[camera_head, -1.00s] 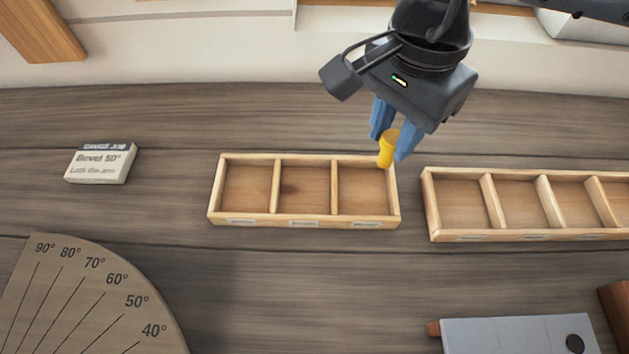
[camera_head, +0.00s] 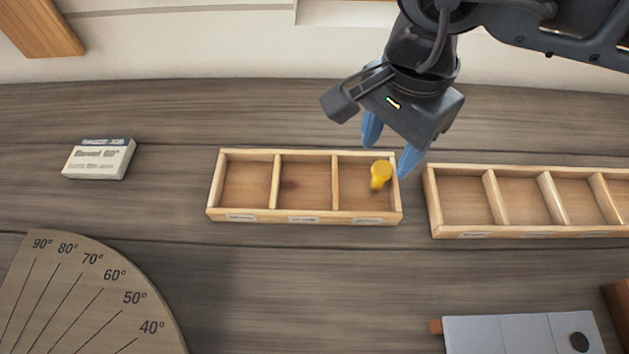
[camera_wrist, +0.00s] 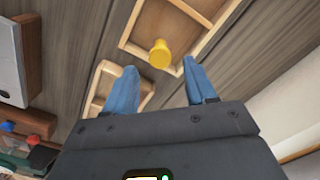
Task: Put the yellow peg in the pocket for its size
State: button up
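The yellow peg (camera_head: 380,174) has a wide round head and shows at the right-hand compartment of the three-pocket wooden tray (camera_head: 305,218), tilted rather than upright. Whether it touches the tray floor cannot be told. In the wrist view the peg (camera_wrist: 160,54) appears beyond the fingertips, near a tray corner. My gripper (camera_head: 391,152) is open, its blue fingers apart and nothing between them, just behind and above the right pocket. The wrist view also shows the open fingers (camera_wrist: 163,80). The labels on the tray's front are too small to read.
A second divided wooden tray (camera_head: 530,232) stands close on the right, with several empty compartments. A labelled block (camera_head: 98,160) lies at left, an angle board (camera_head: 90,300) at front left and a grey box (camera_head: 515,335) at front right. The middle front is clear.

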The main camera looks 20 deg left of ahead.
jog(key=shift+o, duration=0.2)
jog(key=shift+r, duration=0.15)
notch_tip(320, 180, up, 8)
jog(key=b, duration=0.1)
jog(key=shift+f, duration=0.2)
dwell(0.5)
